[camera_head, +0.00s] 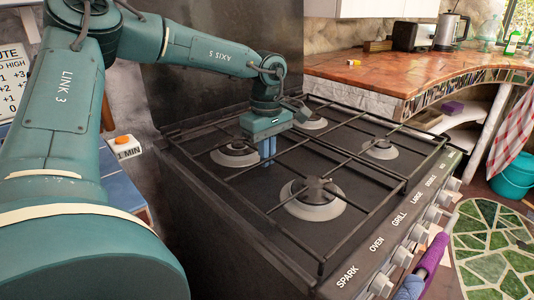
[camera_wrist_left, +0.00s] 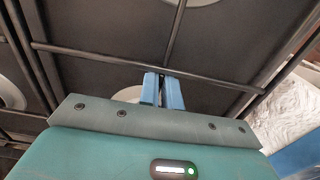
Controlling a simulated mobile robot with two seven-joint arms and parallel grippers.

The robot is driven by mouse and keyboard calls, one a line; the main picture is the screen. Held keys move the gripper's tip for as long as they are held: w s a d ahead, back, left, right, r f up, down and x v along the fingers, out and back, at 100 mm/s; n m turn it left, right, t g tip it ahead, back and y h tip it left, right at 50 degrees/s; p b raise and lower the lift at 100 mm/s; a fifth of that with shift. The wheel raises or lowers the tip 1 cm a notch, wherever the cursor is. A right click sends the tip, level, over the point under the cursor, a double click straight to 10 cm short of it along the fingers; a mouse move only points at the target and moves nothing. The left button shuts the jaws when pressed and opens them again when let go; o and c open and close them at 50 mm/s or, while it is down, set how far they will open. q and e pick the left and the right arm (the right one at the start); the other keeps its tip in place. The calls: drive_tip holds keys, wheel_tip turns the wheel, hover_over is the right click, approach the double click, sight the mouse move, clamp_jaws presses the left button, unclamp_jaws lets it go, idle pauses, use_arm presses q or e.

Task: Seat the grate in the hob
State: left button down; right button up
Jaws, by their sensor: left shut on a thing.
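The dark grate (camera_head: 345,222) is a frame of thin bars spread over the black hob (camera_head: 250,193), with round burners such as the front one (camera_head: 311,199) under it. My left gripper (camera_head: 267,158) points down over the hob's left-middle part, its blue fingers shut on a grate bar. In the left wrist view the fingers (camera_wrist_left: 164,88) close at a junction of the grate's bars (camera_wrist_left: 110,60). I cannot tell whether the grate rests fully on the hob or sits slightly above it. My right gripper is not in view.
Knobs (camera_head: 402,257) line the hob's front panel, with a purple bar (camera_head: 433,254) beside it. A dark panel (camera_head: 220,60) stands behind the hob. A wooden counter (camera_head: 375,75) with a toaster (camera_head: 413,36) and kettle (camera_head: 447,31) lies at back right.

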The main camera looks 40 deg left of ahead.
use_arm(q)
drive_tip(key=c, duration=1.5)
unclamp_jaws()
drive_tip(key=shift+f, duration=0.1)
drive_tip(key=shift+r, duration=0.35)
wheel_tip(320, 180, up, 13)
drive_tip(key=p, duration=0.2)
drive_tip(key=shift+f+p, duration=0.15)
drive_tip(key=shift+p, duration=0.25)
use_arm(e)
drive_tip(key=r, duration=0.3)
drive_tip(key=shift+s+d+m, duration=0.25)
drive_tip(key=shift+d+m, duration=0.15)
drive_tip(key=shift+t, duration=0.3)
